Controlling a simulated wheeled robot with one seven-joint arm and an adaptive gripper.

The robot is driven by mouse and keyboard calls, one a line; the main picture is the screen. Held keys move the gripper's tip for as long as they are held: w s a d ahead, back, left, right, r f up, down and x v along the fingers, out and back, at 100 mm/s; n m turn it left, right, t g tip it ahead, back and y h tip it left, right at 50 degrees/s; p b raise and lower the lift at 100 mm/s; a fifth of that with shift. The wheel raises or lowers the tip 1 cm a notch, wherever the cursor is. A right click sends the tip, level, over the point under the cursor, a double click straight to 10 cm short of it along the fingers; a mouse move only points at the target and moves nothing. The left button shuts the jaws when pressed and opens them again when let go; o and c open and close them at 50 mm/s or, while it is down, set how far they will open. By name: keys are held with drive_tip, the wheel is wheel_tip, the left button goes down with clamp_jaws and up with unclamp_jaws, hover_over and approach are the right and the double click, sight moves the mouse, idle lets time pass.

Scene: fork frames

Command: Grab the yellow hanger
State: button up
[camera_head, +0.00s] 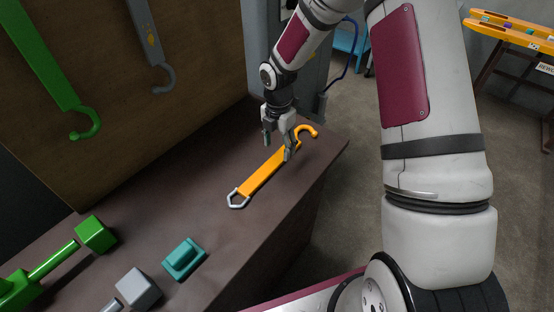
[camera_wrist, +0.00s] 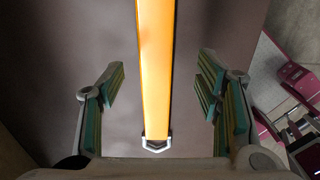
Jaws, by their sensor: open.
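The yellow hanger (camera_head: 263,176) is a flat yellow-orange bar with a hook at its far end and a grey metal loop at its near end. It lies on the dark brown bench top. My gripper (camera_head: 279,146) is over its hook-side half, fingers pointing down. In the wrist view the yellow bar (camera_wrist: 155,70) runs lengthwise between the two open fingers (camera_wrist: 160,95), with a clear gap on each side. The grey loop shows at the bottom, near the gripper body. Nothing is held. How high the fingertips are above the bench cannot be told exactly.
The bench top (camera_head: 150,195) is clear around the hanger. A green hanger (camera_head: 40,55) and a grey one (camera_head: 150,45) hang on the wooden back panel. A teal block (camera_head: 184,259), a green hammer-like tool (camera_head: 95,234) and a grey block (camera_head: 139,288) lie nearer.

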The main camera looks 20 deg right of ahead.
sight(277, 158)
drive_tip(key=shift+w+a+f+p, duration=0.15)
drive_tip(key=shift+f+p, duration=0.15)
drive_tip(key=shift+f, duration=1.05)
drive_tip(key=shift+w+d+f+p, duration=0.1)
drive_tip(key=shift+f+p, duration=0.15)
drive_tip(key=shift+f, duration=1.05)
clamp_jaws()
